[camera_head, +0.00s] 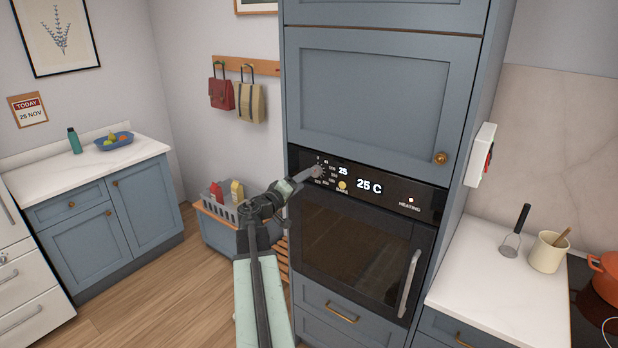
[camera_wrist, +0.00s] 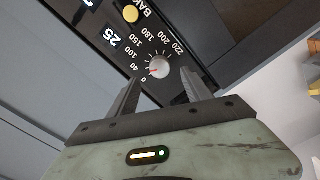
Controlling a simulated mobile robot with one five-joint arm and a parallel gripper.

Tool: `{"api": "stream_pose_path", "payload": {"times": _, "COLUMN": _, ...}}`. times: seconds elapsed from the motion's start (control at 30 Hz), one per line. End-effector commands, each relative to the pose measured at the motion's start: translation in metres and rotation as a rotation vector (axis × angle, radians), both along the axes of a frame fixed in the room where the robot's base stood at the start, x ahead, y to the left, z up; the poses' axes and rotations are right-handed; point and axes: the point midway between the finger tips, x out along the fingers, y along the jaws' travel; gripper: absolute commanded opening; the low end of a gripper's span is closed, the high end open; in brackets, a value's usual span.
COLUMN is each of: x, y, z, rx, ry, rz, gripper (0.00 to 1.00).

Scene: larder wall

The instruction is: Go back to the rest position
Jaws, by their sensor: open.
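My gripper (camera_head: 298,181) is raised in front of the left end of the oven's control panel (camera_head: 386,200). In the wrist view my gripper (camera_wrist: 158,92) shows its two fingers apart, with nothing between them. The round grey temperature knob (camera_wrist: 159,67) lies just beyond the fingertips, with a red mark and a printed scale around it. I cannot tell whether the fingers touch the knob. In the head view the knob (camera_head: 317,172) shows just past the gripper. The panel display reads 25 C, and a small light glows above the word HEATING.
The oven door (camera_head: 345,243) is shut, with a vertical handle (camera_head: 409,283). A grey crate (camera_head: 225,202) with bottles stands on a low cabinet at left. The white counter (camera_head: 497,285) at right holds a utensil and a cream pot (camera_head: 547,252). Floor at left is clear.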

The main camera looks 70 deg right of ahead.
Motion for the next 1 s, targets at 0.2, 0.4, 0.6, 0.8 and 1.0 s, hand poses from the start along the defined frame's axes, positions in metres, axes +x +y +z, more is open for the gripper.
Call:
{"api": "stream_pose_path", "payload": {"times": 0.2, "x": 0.005, "y": 0.02, "z": 0.0, "rx": 0.0, "ry": 0.0, "rz": 0.0, "gripper": 0.58}}
{"api": "stream_pose_path", "payload": {"times": 0.4, "x": 0.004, "y": 0.019, "z": 0.0, "rx": 0.0, "ry": 0.0, "rz": -0.002, "gripper": 0.58}}
{"api": "stream_pose_path", "payload": {"times": 0.6, "x": 0.006, "y": 0.02, "z": 0.0, "rx": 0.0, "ry": 0.0, "rz": 0.001, "gripper": 0.58}}
{"api": "stream_pose_path", "payload": {"times": 0.8, "x": 0.09, "y": 0.059, "z": -0.004, "rx": 0.0, "ry": 0.0, "rz": 0.124, "gripper": 0.58}}
{"api": "stream_pose_path", "payload": {"times": 1.0, "x": 0.228, "y": 0.169, "z": -0.026, "rx": 0.061, "ry": -0.06, "rz": 0.349, "gripper": 0.58}}
